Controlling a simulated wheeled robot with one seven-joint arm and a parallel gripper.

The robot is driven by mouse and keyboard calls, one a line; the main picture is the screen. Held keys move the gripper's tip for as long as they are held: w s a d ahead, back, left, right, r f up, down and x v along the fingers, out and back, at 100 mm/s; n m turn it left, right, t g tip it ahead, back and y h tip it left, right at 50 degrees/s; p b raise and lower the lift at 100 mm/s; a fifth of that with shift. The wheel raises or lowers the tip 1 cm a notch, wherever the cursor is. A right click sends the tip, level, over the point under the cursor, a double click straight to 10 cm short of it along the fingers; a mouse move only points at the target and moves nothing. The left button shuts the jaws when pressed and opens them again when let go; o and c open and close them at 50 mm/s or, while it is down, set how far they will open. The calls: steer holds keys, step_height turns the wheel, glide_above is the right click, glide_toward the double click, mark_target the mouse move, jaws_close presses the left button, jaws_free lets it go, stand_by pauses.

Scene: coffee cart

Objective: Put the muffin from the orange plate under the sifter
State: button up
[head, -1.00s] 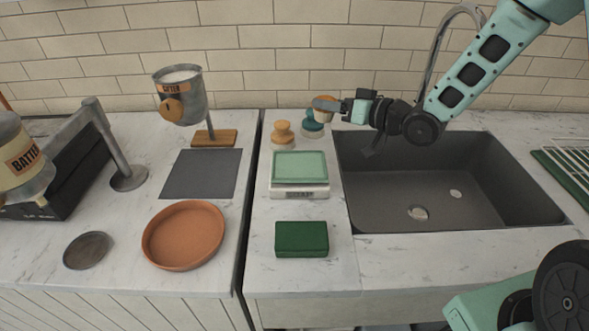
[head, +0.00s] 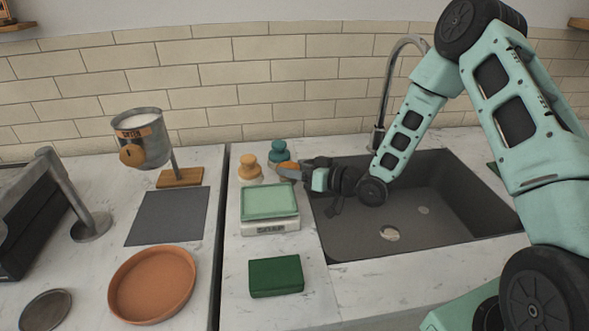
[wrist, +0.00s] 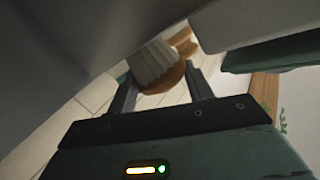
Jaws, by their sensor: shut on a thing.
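My gripper (head: 292,173) is shut on the muffin (wrist: 153,63), which has a pale ruffled paper cup and a brown top. In the head view the muffin is a small orange-brown patch (head: 289,167), partly hidden by the gripper, behind the scale. The orange plate (head: 153,285) is round and empty at the front of the left counter. The sifter (head: 141,140) is a metal can with an orange label, held up on a stand with a wooden base (head: 180,178). A dark grey mat (head: 168,218) lies bare in front of that base, far left of my gripper.
A scale with a green top (head: 270,203), a dark green block (head: 276,277), a wooden-knobbed piece (head: 250,167) and a teal one (head: 279,152) stand between sink (head: 420,215) and left counter. A metal post (head: 90,226) and a dark disc (head: 46,310) are at left.

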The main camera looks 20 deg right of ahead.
steer(key=shift+f, duration=0.15)
steer(key=o, duration=1)
